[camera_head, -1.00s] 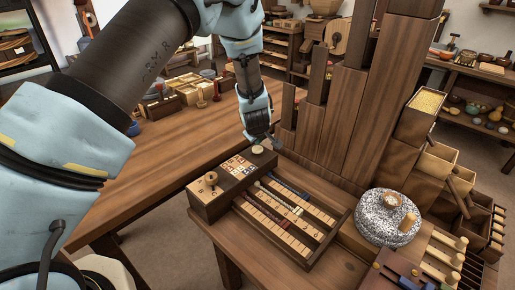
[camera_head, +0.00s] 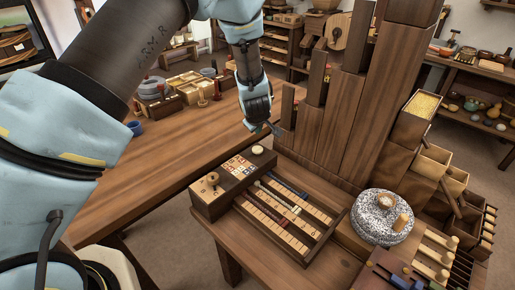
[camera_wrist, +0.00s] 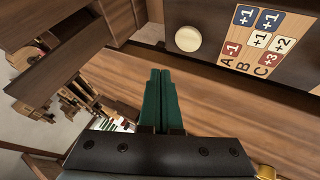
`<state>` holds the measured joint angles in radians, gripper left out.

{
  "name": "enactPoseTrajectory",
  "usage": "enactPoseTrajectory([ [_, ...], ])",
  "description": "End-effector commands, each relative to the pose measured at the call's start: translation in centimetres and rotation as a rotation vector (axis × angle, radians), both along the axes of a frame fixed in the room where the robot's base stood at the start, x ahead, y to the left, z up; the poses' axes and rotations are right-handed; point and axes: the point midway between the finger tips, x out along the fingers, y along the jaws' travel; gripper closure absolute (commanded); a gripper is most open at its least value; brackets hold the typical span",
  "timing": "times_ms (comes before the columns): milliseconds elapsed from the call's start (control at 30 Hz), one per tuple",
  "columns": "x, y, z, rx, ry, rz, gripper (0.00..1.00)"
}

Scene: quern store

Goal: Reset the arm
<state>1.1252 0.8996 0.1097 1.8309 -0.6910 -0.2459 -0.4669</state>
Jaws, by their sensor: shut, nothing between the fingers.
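My gripper (camera_head: 274,130) is in the air above the back end of the wooden panel box, in front of the tall wooden columns. In the wrist view its two green fingers (camera_wrist: 159,98) lie together with nothing between them. My arm comes in from the upper left in the head view and bends down to the gripper. The box (camera_head: 210,203) carries a round wooden knob (camera_head: 212,178), a grid of small number tiles (camera_head: 240,165) and a pale round button (camera_head: 257,150). The button also shows in the wrist view (camera_wrist: 187,39), apart from the fingers.
Tall stepped wooden columns (camera_head: 342,115) stand right of my gripper. A slotted tray (camera_head: 290,217) lies beside the box, and a speckled round stone (camera_head: 381,217) sits farther right. Open drawers (camera_head: 432,160) jut out at right. The long table (camera_head: 165,165) behind is largely clear.

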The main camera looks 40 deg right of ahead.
Motion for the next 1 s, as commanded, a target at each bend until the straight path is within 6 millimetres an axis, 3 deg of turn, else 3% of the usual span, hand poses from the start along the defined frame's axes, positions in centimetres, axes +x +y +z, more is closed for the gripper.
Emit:
enactPoseTrajectory([
  [500,0.0,0.0,0.0,0.000,0.000,0.000,1.00],
  [633,1.1,1.6,1.0,0.012,0.007,0.001,1.00],
  [767,3.9,7.0,3.8,0.056,0.034,-0.003,1.00],
  [900,6.1,16.1,7.7,0.132,0.083,-0.028,1.00],
  [1000,6.2,23.1,10.1,0.188,0.118,-0.052,1.00],
])
